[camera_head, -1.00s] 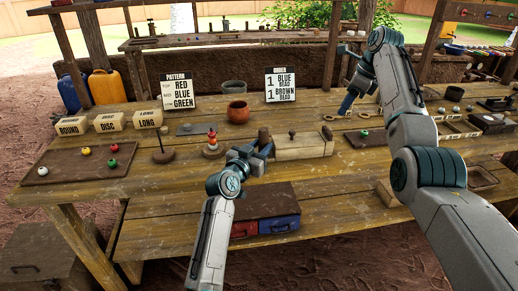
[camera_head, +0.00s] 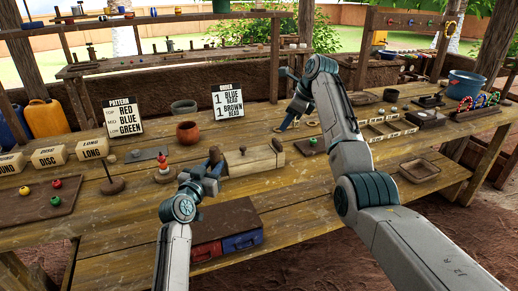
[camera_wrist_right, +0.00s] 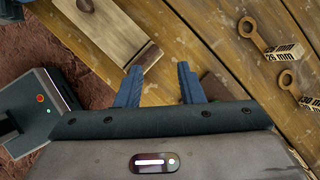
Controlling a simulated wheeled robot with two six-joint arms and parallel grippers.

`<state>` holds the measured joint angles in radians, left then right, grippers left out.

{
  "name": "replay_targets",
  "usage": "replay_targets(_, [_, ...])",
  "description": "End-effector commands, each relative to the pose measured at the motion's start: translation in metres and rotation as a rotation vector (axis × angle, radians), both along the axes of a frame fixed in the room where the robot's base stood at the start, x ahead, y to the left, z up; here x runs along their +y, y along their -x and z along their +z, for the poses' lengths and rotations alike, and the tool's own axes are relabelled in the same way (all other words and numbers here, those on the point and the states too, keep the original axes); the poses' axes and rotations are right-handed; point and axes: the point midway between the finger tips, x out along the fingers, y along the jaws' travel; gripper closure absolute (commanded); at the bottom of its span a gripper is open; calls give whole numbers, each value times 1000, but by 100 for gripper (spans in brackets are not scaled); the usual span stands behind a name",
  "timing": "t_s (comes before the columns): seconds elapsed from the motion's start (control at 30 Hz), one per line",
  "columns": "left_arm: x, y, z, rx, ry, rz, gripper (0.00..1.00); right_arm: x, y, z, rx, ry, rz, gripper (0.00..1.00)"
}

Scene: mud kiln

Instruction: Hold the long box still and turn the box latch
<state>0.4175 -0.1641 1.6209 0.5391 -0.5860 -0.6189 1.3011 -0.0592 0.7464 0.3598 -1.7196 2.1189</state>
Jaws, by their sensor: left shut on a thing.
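The long box (camera_head: 251,161) is a pale wooden box with a dark knob (camera_head: 243,149) on its lid, lying on the workbench. My left gripper (camera_head: 212,165) is at the box's left end and shut on it; its fingertips are partly hidden. A dark brown strip, apparently the latch (camera_wrist_right: 146,56), lies across the box's near end in the right wrist view. My right gripper (camera_wrist_right: 160,80) is open and empty, just off that end, with its left finger close to the strip. In the head view my right gripper (camera_head: 288,122) is above and behind the box's right end.
Wooden rings with tags (camera_wrist_right: 283,80) lie right of the box. A clay pot (camera_head: 188,133), two sign cards (camera_head: 232,101) and a peg stand (camera_head: 112,186) are at the back and left. Red and blue drawers (camera_head: 242,241) sit on the lower shelf.

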Motion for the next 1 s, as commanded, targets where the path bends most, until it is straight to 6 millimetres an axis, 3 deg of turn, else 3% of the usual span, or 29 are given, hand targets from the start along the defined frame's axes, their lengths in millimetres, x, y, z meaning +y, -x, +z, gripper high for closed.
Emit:
replay_targets(0.1, [0,0,0,0,0,0,98,6,-9,-24,-119,-86,-93,65])
replay_targets(0.37, [0,0,0,1,0,0,98,10,-5,-45,-379,-327,-297,65])
replay_targets(0.57, [0,0,0,1,0,0,98,8,24,-51,-542,-526,-438,65])
replay_targets(0.8, [0,0,-1,1,0,0,98,-2,78,-55,-696,-746,-585,65])
replay_targets(1.0, [0,0,0,1,0,0,98,-6,110,-68,-749,-827,-667,65])
